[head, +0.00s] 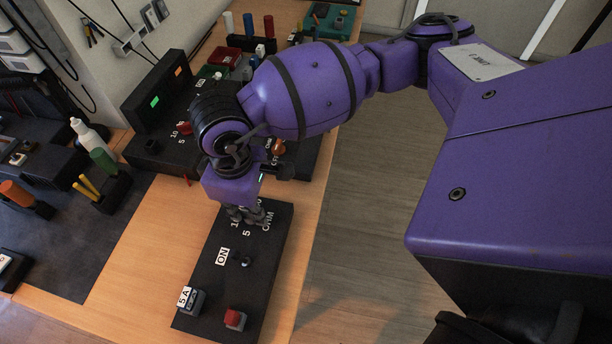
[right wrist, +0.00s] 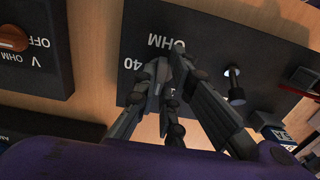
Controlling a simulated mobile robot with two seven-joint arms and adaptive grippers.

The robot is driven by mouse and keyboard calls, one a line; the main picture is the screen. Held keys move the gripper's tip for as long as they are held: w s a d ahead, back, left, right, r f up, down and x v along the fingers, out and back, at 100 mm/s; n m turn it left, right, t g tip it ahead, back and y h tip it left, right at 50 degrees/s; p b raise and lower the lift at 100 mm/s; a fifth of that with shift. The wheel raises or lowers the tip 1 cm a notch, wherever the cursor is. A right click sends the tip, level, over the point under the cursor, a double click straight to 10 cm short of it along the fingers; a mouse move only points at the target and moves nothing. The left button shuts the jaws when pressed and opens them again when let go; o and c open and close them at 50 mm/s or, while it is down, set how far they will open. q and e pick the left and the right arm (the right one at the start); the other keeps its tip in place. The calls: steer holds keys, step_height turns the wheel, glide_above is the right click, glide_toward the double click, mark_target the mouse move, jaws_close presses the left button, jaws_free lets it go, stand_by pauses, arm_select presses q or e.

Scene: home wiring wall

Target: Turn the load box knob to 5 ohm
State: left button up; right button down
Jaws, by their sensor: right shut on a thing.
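The load box (head: 222,279) is a black panel lying on the wooden bench, with white 10, 5 and OHM markings at its far end. My right gripper (head: 251,216) points down over that end, inside the ring of markings. In the right wrist view its dark fingers (right wrist: 168,88) are shut around the spot where the knob sits, between the OHM and 40 markings on the load box (right wrist: 205,38). The fingers hide the knob, so its pointer direction cannot be read. My left gripper is not in view.
Another black panel with an orange knob (head: 278,147) lies beyond. Bare bench (head: 160,240) is free on the left.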

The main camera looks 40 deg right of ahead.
steer(key=shift+f+n+b, duration=0.1)
steer(key=shift+n+b, duration=0.5)
steer(key=shift+n, duration=0.1)
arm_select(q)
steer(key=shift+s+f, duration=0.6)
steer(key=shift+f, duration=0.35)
arm_select(e)
steer(key=shift+n, duration=0.3)
steer(key=c, duration=1.8)
jaws_free()
steer(key=shift+o, duration=0.2)
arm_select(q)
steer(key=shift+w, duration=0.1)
